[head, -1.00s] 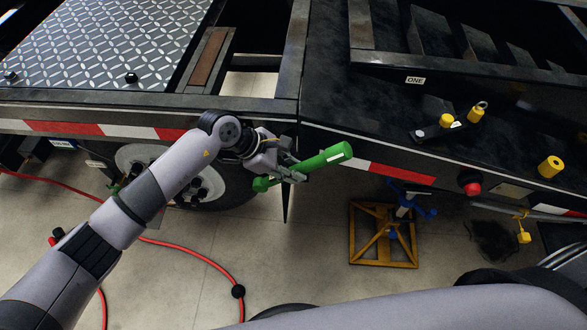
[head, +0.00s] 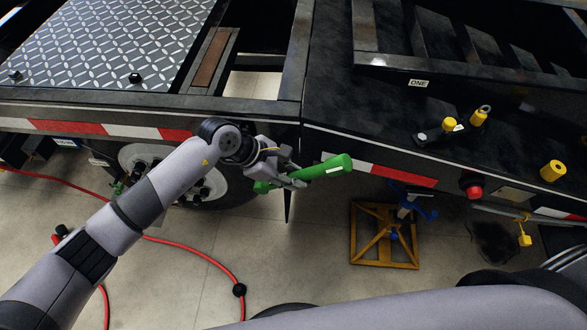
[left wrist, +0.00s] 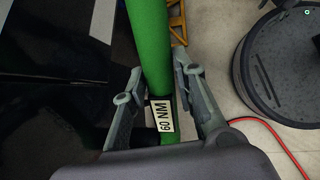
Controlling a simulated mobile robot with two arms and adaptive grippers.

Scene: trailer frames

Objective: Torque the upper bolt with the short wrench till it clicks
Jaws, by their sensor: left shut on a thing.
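A green wrench (head: 328,167) is held by my left gripper (head: 296,176) beside the trailer's edge, above the floor. The wrench lies nearly level in the head view, its thick end to the right. In the left wrist view its green shaft (left wrist: 154,45) runs between the two fingers (left wrist: 162,97) and carries a "60 NM" label (left wrist: 162,116). The gripper hides part of the wrench. I cannot tell which bolt is the upper one; its place is not clear in these views. My right gripper is not in view.
The black trailer frame (head: 340,105) spans the top, with yellow-capped parts (head: 479,116) at right. Below are a wheel (head: 225,185), an orange stand (head: 384,263) with a blue top, and a red hose (head: 200,252) on the floor. A yellow cylinder (head: 552,171) stands far right.

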